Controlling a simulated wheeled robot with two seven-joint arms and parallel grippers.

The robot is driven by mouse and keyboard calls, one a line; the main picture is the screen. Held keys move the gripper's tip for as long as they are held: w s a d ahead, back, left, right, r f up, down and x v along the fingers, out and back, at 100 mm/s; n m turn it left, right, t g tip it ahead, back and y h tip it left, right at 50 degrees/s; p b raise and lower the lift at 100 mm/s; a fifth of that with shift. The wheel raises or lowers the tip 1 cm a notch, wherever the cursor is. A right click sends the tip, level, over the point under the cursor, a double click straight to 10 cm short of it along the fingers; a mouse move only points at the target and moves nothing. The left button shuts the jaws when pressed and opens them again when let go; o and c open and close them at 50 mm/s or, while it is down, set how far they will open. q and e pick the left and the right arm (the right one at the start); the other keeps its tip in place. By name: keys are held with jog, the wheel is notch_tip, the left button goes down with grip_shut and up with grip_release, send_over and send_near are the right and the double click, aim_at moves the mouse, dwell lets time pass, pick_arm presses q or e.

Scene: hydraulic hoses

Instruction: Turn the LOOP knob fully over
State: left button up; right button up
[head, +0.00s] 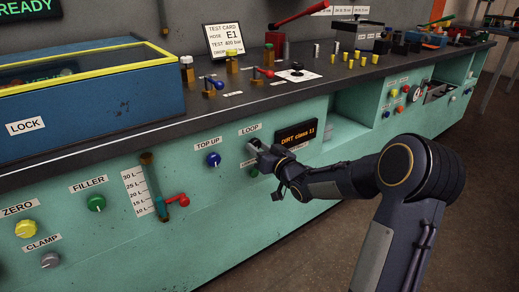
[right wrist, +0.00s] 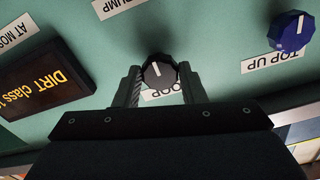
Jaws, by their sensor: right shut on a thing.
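The LOOP knob (right wrist: 159,71) is dark grey with a white pointer line, on the green front panel. In the right wrist view, which looks upside down, its line points up and slightly left in the picture. My right gripper (right wrist: 158,84) is shut on the knob, one finger on each side. The LOOP label (right wrist: 163,93) is partly covered by the knob and gripper. In the head view my right gripper (head: 259,152) reaches the panel just below the LOOP label (head: 249,130) and mostly hides the knob. My left gripper is not in view.
A blue TOP UP knob (head: 213,159) sits left of the gripper. A DIRT class display (head: 297,133) is close on its right. A red-handled valve (head: 177,199) and green FILLER knob (head: 96,203) are further left. The floor (head: 470,180) at right is clear.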

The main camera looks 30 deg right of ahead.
jog(key=m+p, duration=0.2)
jog(key=m, duration=0.1)
jog(key=shift+r+p, duration=0.15)
jog(key=shift+p, duration=0.2)
jog(key=m+p, duration=0.3)
jog(key=m, duration=0.2)
jog(key=shift+m, duration=0.4)
jog(key=m+p, duration=0.3)
jog(key=m, duration=0.2)
jog(key=shift+p, duration=0.35)
jog(key=shift+m+p, duration=0.9)
jog(key=shift+m, duration=1.1)
jog(key=o, duration=1)
jog(key=shift+a, duration=0.1)
